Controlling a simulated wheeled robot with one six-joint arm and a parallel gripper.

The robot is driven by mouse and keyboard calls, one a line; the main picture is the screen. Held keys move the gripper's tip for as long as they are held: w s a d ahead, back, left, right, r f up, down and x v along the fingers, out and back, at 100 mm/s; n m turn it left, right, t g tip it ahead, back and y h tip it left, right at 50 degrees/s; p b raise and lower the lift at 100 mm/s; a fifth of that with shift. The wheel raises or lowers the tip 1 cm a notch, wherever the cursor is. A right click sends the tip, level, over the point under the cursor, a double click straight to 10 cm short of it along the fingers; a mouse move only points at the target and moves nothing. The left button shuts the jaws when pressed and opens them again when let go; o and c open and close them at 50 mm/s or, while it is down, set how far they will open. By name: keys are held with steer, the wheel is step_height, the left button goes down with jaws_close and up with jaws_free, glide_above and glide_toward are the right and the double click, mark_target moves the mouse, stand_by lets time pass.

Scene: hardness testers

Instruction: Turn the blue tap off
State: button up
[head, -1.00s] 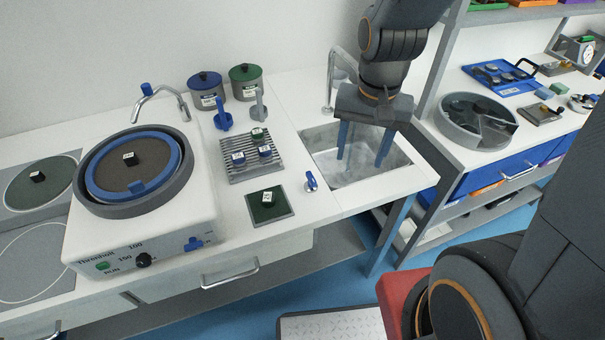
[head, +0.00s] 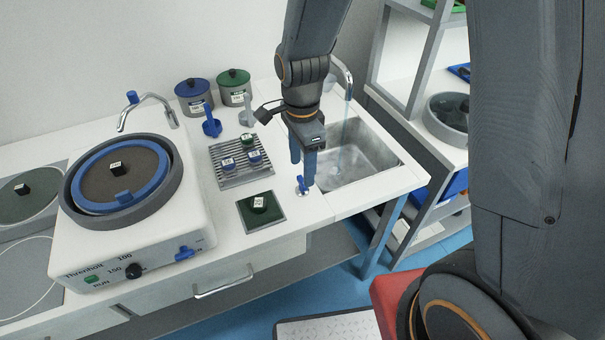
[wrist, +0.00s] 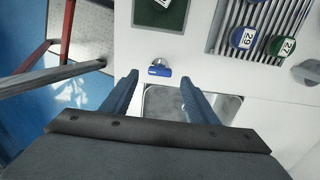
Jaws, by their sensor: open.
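A small tap with a blue handle (head: 302,186) stands on the white counter at the sink's front left corner. In the wrist view the blue handle (wrist: 160,71) lies between and just beyond my fingertips. My gripper (head: 302,172) is open, pointing down over this tap, with nothing held. Whether a finger touches the handle, I cannot tell. The sink spout (head: 345,80) is behind the arm, and a thin bluish stream shows below it above the sink (head: 385,148). Part of the sink is hidden by my gripper.
A dark green square pad (head: 261,212) and a ribbed rack (head: 232,172) with labelled pieces lie to the left. The polishing machine (head: 165,225) has its own blue-knobbed spout (head: 132,98) and blue lever (head: 186,252). Two lidded pots (head: 193,97) stand behind. A shelf stands right.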

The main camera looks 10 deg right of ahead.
mark_target(302, 181)
steer(key=shift+f, duration=2.05)
steer(key=c, duration=1)
steer(key=shift+c, duration=0.2)
